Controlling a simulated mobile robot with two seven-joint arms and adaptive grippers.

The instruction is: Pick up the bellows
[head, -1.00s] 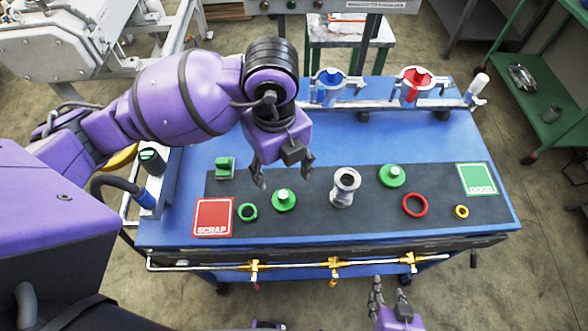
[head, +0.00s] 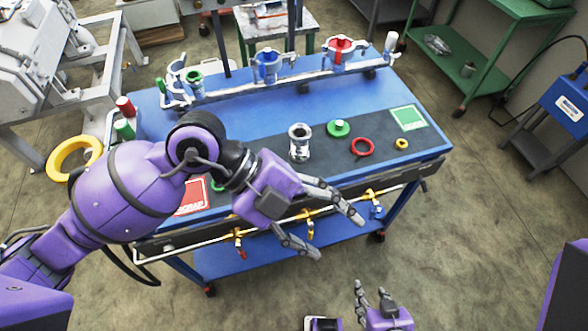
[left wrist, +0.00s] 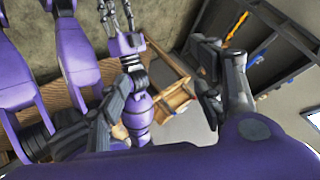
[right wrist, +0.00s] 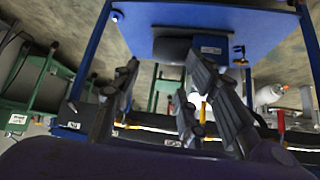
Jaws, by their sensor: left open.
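The bellows appears to be the silver flanged piece (head: 299,142) standing upright on the dark mat in the head view. My left gripper (head: 338,237) is open and empty in front of the table's near edge, below and right of the bellows in the picture and apart from it. Its spread fingers also show in the left wrist view (left wrist: 160,85), where I cannot make out the bellows. My right gripper (head: 371,288) is low at the bottom of the head view, away from the table top. Its fingers stand apart in the right wrist view (right wrist: 163,62), with nothing between them.
Near the bellows are a green flanged part (head: 338,129), a red ring (head: 362,147) and a yellow ring (head: 402,143). A green square (head: 408,118) lies right, a partly hidden red square (head: 192,197) left. Blue (head: 267,66) and red (head: 340,50) holders line the back rail.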

